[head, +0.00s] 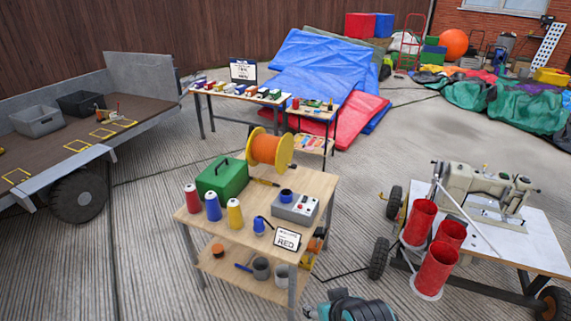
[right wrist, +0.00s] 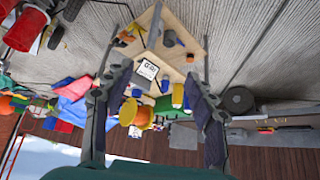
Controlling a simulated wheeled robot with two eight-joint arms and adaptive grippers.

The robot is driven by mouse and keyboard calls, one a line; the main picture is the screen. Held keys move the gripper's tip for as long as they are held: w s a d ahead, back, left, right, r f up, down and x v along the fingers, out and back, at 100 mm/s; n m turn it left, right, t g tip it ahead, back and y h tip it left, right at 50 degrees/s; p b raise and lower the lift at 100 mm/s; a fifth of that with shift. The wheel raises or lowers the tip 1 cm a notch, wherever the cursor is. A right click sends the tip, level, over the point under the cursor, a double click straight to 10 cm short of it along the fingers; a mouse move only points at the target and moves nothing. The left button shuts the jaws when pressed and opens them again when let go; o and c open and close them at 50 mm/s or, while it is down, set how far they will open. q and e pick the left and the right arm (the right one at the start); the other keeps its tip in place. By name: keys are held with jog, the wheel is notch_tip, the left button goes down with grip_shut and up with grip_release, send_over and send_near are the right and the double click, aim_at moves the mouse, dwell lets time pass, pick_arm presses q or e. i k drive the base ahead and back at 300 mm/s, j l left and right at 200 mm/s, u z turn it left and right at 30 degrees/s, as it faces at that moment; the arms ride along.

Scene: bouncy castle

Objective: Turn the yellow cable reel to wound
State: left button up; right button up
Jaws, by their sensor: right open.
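The yellow cable reel (head: 268,148) stands at the back edge of a wooden workbench (head: 318,185) in the head view. It has two yellow round flanges with orange cable wound between them. In the right wrist view, which is upside down, the reel (right wrist: 145,119) shows small between my fingers, some way off. My right gripper (right wrist: 155,78) is open with its two dark fingers wide apart and nothing between them at close range. It does not touch the reel. A crank or handle on the reel is too small to make out. My left gripper is not in view.
The bench also holds a green box (head: 222,179), red, blue and yellow thread cones, a grey control box (head: 295,208) and a sign (head: 287,239). A sewing machine table (head: 510,235) with red cylinders stands right. A flatbed trailer (head: 70,140) stands left. Paved floor lies between.

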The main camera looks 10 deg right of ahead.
aim_at(262, 148)
jog(key=i+l, duration=0.2)
jog(key=l, duration=0.15)
jog(key=i+l+u, duration=0.15)
jog(key=l, duration=0.2)
jog(key=i+l, duration=0.2)
jog(key=l, duration=0.15)
jog(key=i+l+u, duration=0.15)
jog(key=l, duration=0.25)
jog(key=i+l, duration=0.15)
jog(key=l, duration=0.2)
jog(key=i+l+u, duration=0.15)
jog(key=l, duration=0.25)
jog(key=i+l, duration=0.1)
jog(key=l, duration=0.3)
jog(key=i+l+u, duration=0.1)
jog(key=l, duration=0.3)
